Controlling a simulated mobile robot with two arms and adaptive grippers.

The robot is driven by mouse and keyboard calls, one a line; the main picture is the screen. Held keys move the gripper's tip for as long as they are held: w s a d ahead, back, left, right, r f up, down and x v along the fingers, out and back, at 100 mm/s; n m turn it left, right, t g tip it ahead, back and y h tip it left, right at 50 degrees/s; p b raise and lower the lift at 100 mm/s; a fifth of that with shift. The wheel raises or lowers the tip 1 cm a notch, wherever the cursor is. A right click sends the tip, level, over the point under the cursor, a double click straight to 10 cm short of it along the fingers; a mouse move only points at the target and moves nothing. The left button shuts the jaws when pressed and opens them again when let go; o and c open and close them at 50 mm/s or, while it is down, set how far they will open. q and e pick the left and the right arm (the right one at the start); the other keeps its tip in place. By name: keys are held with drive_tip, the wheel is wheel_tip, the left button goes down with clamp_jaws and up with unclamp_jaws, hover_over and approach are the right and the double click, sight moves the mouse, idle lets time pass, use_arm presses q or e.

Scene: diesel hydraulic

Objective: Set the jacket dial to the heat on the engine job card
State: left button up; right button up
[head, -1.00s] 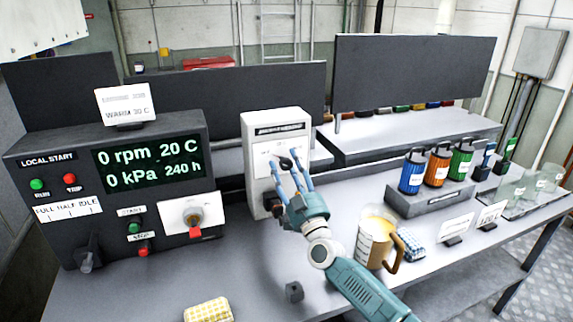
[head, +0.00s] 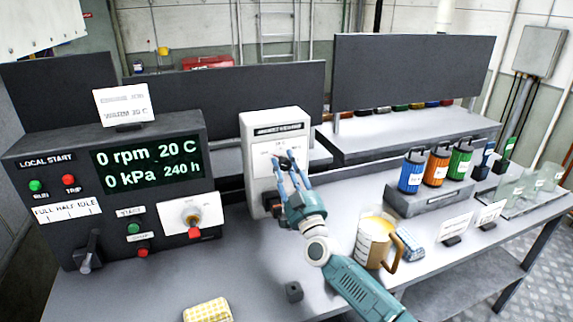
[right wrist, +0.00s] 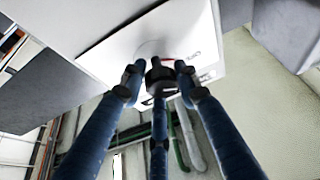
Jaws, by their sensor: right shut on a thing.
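The jacket heater box (head: 275,137) is a white upright unit in the middle of the bench, with a black dial (head: 284,163) on its front face. My right gripper (head: 286,168) has its blue fingers around the dial. In the right wrist view the fingers (right wrist: 160,75) close on the dark dial knob (right wrist: 160,80) against the white face. The dial's setting is too small to read. The engine job card (head: 126,105) stands on top of the control panel; its lower line appears to read "WARM 20 C". My left gripper is out of view.
The dark control panel (head: 110,190) at left has a screen showing 0 rpm, 20 C, 0 kPa, 240 h. Coloured canisters (head: 437,166) stand at right.

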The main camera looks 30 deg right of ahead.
drive_tip(key=m+p, duration=0.1)
drive_tip(key=r+m+h, duration=0.1)
drive_tip(key=m, duration=0.1)
drive_tip(key=shift+a+h+p, duration=0.1)
drive_tip(key=shift+h+p, duration=0.2)
drive_tip(key=shift+p, duration=0.1)
drive_tip(key=m+g+h+p, duration=0.1)
drive_tip(key=m, duration=0.1)
drive_tip(key=m+h+p, duration=0.1)
drive_tip(key=m+p, duration=0.1)
drive_tip(key=m, duration=0.1)
drive_tip(key=shift+g, duration=0.4)
drive_tip(key=m+h+p, duration=0.1)
drive_tip(key=m, duration=0.1)
drive_tip(key=m+g+h+p, duration=0.1)
drive_tip(key=m+p, duration=0.1)
drive_tip(key=m, duration=0.1)
drive_tip(key=shift+r+g, duration=0.1)
drive_tip(key=shift+g, duration=0.2)
drive_tip(key=shift+d+m+g+h+p, duration=0.25)
drive_tip(key=shift+m+g+p, duration=0.5)
drive_tip(key=shift+m, duration=0.55)
drive_tip(key=o, duration=1.1)
drive_tip(key=shift+d+f, duration=0.1)
drive_tip(key=shift+f, duration=0.1)
drive_tip(key=shift+s, duration=0.1)
drive_tip(key=shift+f, duration=0.25)
